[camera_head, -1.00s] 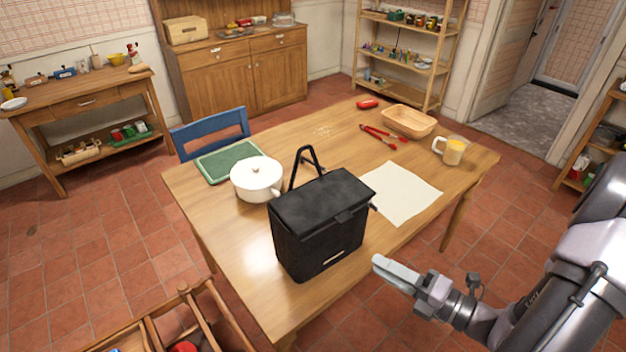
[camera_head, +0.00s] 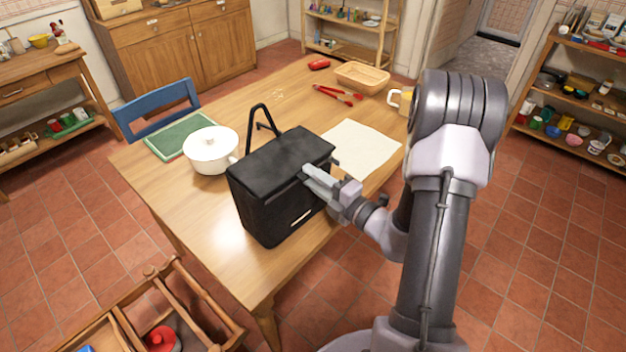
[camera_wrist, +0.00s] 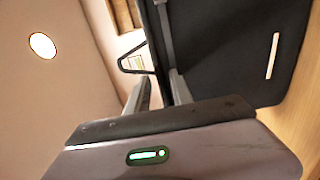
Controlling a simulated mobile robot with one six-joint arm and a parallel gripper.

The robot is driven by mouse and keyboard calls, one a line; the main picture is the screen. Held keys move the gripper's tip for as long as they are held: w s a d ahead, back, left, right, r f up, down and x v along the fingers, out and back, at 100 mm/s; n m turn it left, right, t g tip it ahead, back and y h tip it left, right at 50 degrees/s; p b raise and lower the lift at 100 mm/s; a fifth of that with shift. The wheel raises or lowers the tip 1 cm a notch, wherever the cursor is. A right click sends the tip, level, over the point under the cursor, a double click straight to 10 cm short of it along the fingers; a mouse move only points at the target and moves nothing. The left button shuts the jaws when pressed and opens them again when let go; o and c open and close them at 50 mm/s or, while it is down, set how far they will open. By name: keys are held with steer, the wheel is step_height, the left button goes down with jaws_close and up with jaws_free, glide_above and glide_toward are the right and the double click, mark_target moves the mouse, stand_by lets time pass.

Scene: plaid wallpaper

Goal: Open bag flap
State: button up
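The black bag (camera_head: 278,200) stands upright on the wooden table, with its handle raised at the back. Its flap (camera_head: 283,152) lies flat over the top and looks closed. My gripper (camera_head: 308,178) is at the upper front edge of the bag, near the flap's front lip. In the wrist view the bag (camera_wrist: 225,50) fills the right side, sideways, with its pale label. The fingers of my gripper (camera_wrist: 158,88) stand apart there, with the bag's dark edge between or just beyond them. I cannot tell whether they touch the flap; my gripper hides part of the lip.
Red tongs (camera_head: 338,94), a basket (camera_head: 362,76) and a mug (camera_head: 398,98) are farther back. The table's front left is clear.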

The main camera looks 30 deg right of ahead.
steer(key=shift+w, duration=0.1)
jaws_close()
stand_by(1.4)
